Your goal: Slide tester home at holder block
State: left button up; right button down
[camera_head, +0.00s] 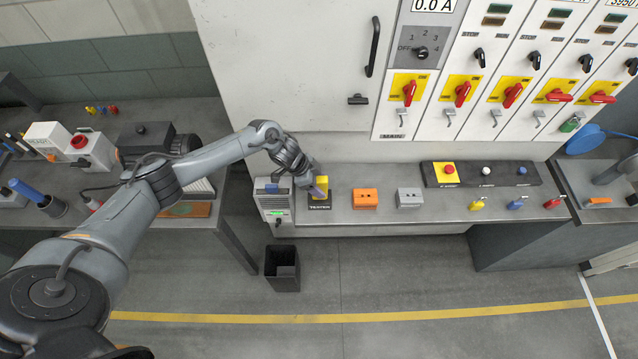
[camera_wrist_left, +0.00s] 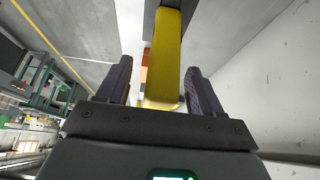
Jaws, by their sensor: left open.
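The yellow tester (camera_head: 324,182) stands at the dark holder block (camera_head: 318,205) labelled TESTER on the grey bench. I cannot tell how deep it sits, because my gripper covers part of it. My left gripper (camera_head: 316,188) is at the tester, coming from the upper left. In the left wrist view the long yellow body of the tester (camera_wrist_left: 166,55) runs between the two dark fingers. A gap shows between it and each finger, and the jaws are open. My right gripper is in neither view.
A grey box with a green display (camera_head: 274,203) stands close left of the holder block. An orange block (camera_head: 365,199) and a grey block (camera_head: 409,198) stand to its right. The cabinet (camera_head: 290,60) rises behind. A black bin (camera_head: 283,268) is on the floor in front.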

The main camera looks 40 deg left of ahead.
pick_arm(q)
jog(key=b+v, duration=0.1)
jog(key=v, duration=0.9)
jog(key=shift+r, duration=0.1)
dwell(0.4)
